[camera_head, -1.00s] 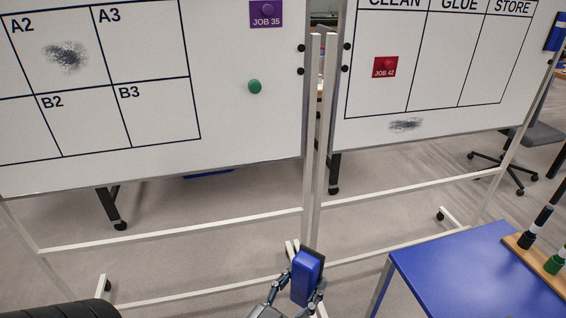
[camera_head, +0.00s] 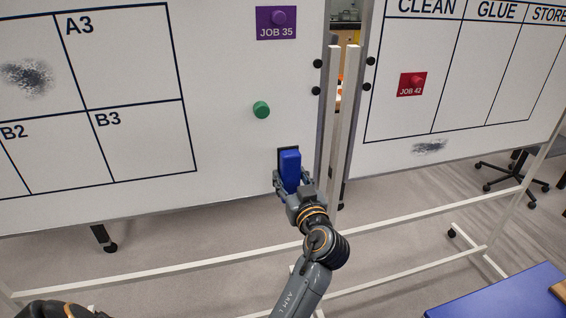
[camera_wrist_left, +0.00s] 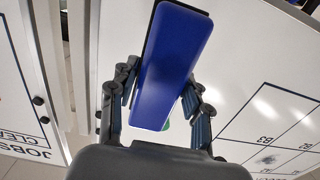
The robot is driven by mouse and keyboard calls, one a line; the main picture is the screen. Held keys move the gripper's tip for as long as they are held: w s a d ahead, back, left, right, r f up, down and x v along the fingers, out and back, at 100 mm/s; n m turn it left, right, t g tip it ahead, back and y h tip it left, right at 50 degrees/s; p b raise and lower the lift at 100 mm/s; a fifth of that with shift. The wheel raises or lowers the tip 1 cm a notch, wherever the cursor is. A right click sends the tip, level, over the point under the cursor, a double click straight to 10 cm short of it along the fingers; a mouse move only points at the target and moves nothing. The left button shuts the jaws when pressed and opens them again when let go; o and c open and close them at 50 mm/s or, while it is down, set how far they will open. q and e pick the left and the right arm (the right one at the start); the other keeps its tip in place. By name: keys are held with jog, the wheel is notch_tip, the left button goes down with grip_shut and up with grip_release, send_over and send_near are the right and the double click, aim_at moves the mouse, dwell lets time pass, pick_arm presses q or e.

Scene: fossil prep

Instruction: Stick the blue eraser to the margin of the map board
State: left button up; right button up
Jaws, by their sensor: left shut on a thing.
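My left gripper (camera_head: 292,180) is shut on the blue eraser (camera_head: 290,163), which stands upright with a dark backing facing the map board (camera_head: 220,140). The eraser is in front of the board's bare lower right margin, right of the grid and below a green round magnet (camera_head: 261,110). I cannot tell whether its backing touches the board. In the left wrist view the eraser (camera_wrist_left: 172,62) sits between the two fingers and hides part of the board (camera_wrist_left: 235,75). My right gripper is not in view.
A purple JOB 35 card (camera_head: 276,22) is higher on the margin. A second whiteboard (camera_head: 385,125) with a red JOB 42 card (camera_head: 411,85) stands to the right, past the white frame posts (camera_head: 343,120). A blue table (camera_head: 510,295) is at lower right.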

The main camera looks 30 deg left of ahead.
pick_arm(q)
jog(key=shift+w+a, duration=0.2)
jog(key=shift+s+d+r, duration=0.1)
jog(key=shift+d+r, duration=0.05)
jog(key=shift+r, duration=0.05)
jog(key=shift+s+d+b, duration=0.2)
jog(key=shift+d+b, duration=0.15)
jog(key=shift+b, duration=0.1)
jog(key=shift+r+b+x, duration=0.15)
jog(key=shift+b+x, duration=0.1)
jog(key=shift+x, duration=1.15)
jog(key=shift+r+b+x, duration=0.1)
jog(key=shift+b+x, duration=0.1)
jog(key=shift+x, duration=1.2)
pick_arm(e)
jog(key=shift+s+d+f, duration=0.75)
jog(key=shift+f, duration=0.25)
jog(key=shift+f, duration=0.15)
pick_arm(q)
jog(key=shift+b, duration=0.3)
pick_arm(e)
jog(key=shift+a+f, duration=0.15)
